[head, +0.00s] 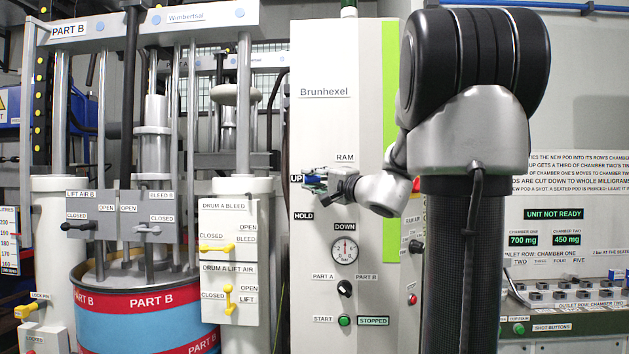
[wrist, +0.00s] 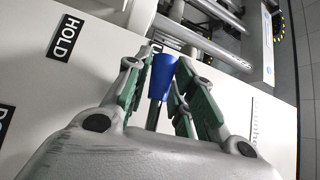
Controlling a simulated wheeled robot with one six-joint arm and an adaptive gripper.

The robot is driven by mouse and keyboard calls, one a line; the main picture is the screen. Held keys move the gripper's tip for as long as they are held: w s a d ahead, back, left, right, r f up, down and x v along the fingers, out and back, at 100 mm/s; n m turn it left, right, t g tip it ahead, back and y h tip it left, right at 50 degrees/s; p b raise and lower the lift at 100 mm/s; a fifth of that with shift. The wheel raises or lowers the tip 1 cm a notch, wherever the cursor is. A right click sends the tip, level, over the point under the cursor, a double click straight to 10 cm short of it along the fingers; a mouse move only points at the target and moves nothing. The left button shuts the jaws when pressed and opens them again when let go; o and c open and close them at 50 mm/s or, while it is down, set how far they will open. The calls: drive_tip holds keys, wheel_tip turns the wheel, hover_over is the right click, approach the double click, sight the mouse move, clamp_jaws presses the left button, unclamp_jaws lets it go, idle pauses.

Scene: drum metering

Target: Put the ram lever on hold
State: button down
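The ram lever has a blue knob on a dark stem, seen in the wrist view (wrist: 164,75), on the white Brunhexel cabinet. In the head view my gripper (head: 312,181) is at the cabinet face, beside the UP label (head: 296,179) and above the HOLD label (head: 303,216). The HOLD label also shows in the wrist view (wrist: 65,37), left of the knob. The lever's pivot is hidden.
Below on the cabinet are the DOWN label (head: 345,227), a round gauge (head: 344,250), a black part selector (head: 345,288) and a green start button (head: 344,321). A drum (head: 150,312) under a ram frame stands left. A metering panel (head: 560,230) is at right.

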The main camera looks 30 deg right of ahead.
drive_tip(key=shift+f, duration=0.1)
drive_tip(key=shift+f+n+g, duration=0.7)
drive_tip(key=shift+n+g, duration=0.1)
drive_tip(key=shift+s+d+f+n+g+h, duration=0.25)
drive_tip(key=shift+d+f+n+g+h, duration=0.15)
drive_tip(key=shift+f+n+g, duration=0.3)
drive_tip(key=shift+s+d+f+n+g+h, duration=0.25)
drive_tip(key=shift+f+n+g+h, duration=0.15)
drive_tip(key=shift+f+n+g, duration=0.25)
drive_tip(key=shift+s+d+f+n+g+h, duration=0.2)
drive_tip(key=shift+d+f+n+g+h, duration=0.3)
drive_tip(key=shift+f+g, duration=0.3)
drive_tip(key=shift+a, duration=0.15)
drive_tip(key=c, duration=1.2)
unclamp_jaws()
drive_tip(key=v, duration=1.2)
